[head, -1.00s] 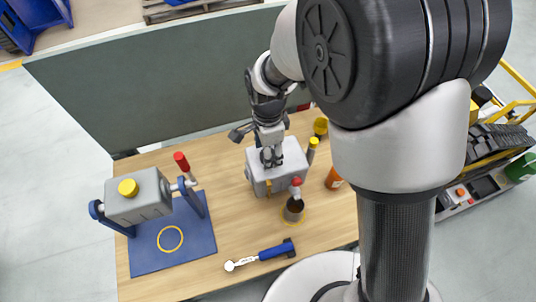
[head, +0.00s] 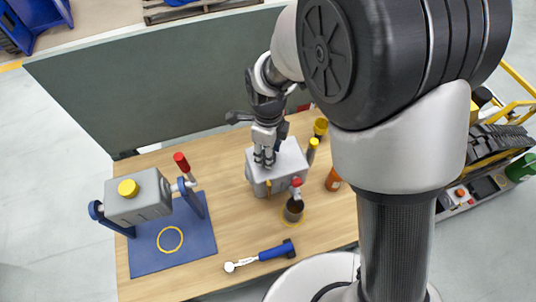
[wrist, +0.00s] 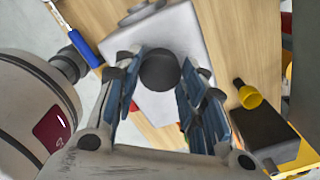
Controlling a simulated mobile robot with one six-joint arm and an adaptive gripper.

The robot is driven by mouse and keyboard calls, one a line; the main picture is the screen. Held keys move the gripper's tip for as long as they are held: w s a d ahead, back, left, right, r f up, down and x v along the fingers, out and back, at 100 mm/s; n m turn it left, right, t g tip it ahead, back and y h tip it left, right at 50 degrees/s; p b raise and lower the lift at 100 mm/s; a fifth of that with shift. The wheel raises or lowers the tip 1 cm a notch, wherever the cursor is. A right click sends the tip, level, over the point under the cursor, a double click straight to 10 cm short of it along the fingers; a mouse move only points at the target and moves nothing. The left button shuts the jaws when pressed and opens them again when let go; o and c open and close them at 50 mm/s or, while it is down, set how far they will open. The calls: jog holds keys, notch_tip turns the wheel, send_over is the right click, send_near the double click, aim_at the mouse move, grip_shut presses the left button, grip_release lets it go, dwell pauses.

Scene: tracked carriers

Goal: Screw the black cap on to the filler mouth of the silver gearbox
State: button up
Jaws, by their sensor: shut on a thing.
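The silver gearbox (head: 291,160) stands on the wooden bench, under my gripper (head: 264,158) in the head view. In the wrist view its pale top (wrist: 176,30) lies behind the fingers. My gripper (wrist: 161,82) is shut on the black cap (wrist: 160,70), which shows round and dark between the finger pads. The fingers point down at the gearbox top. The filler mouth is hidden beneath the cap and fingers, so I cannot tell how far the cap sits on it.
A grey box (head: 150,205) with a yellow cap hangs in a blue stand at the left. A blue-handled tool (head: 270,252) lies at the front. A dark cup (head: 293,211), an orange bottle (head: 333,181) and yellow-topped items (head: 312,147) stand close right of the gearbox.

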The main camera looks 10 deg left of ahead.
jog(key=shift+m, duration=1)
jog(key=m, duration=0.4)
jog(key=shift+m, duration=0.3)
jog(key=o, duration=0.9)
